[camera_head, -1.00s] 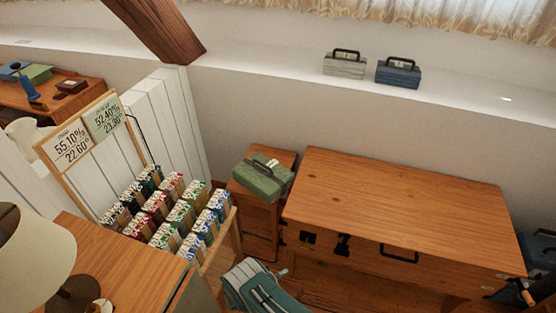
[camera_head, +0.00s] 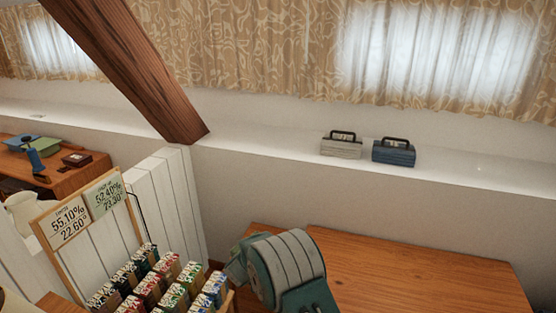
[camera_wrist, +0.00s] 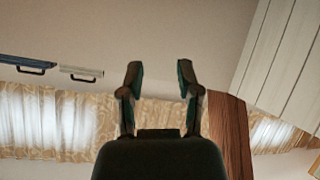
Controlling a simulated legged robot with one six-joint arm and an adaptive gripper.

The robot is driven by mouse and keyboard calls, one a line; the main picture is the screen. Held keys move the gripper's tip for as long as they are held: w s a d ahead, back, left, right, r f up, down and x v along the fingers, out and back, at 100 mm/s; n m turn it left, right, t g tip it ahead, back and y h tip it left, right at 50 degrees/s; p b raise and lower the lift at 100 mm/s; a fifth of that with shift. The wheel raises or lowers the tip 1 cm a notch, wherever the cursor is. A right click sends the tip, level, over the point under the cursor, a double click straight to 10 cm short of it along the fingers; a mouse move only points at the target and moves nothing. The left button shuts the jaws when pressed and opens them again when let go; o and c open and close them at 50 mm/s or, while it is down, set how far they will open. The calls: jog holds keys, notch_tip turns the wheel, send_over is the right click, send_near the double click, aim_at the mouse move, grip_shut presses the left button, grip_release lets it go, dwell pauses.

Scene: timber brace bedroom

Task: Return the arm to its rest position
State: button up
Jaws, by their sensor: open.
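The wrist view is tilted, with the curtains low in the picture. In the head view my teal arm rises from the bottom edge, in front of the left part of the wooden chest (camera_head: 420,270). The gripper's fingers cannot be made out there.
A grey toolbox (camera_head: 341,148) and a blue toolbox (camera_head: 394,153) stand on the white ledge (camera_head: 480,168). A slanted timber brace (camera_head: 130,70) meets the ledge. A rack of small boxes (camera_head: 165,285) with a sign (camera_head: 85,210) stands left, beside a white panel (camera_head: 165,195).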

jog(key=s+d+r+y, duration=0.2)
jog(key=r, duration=0.7)
jog(key=s+d+r+y, duration=0.1)
jog(key=s+r+y, duration=0.1)
jog(key=r, duration=0.7)
jog(key=s+d+r+g+y, duration=0.2)
jog(key=s+d+r, duration=0.3)
jog(key=s+r, duration=0.4)
jog(key=s+d+g+h, duration=0.1)
jog(key=s+d, duration=0.3)
jog(key=s, duration=0.6)
jog(key=s+d+r+m+g+h, duration=0.1)
jog(key=s+d, duration=0.4)
jog(key=s, duration=0.5)
jog(key=s+d+g+h, duration=0.1)
jog(key=s+d, duration=0.4)
jog(key=s, duration=0.5)
jog(key=shift+s+d+r+m+g+h, duration=0.15)
jog(key=shift+d+m+g+h, duration=0.15)
jog(key=shift+g+h, duration=0.1)
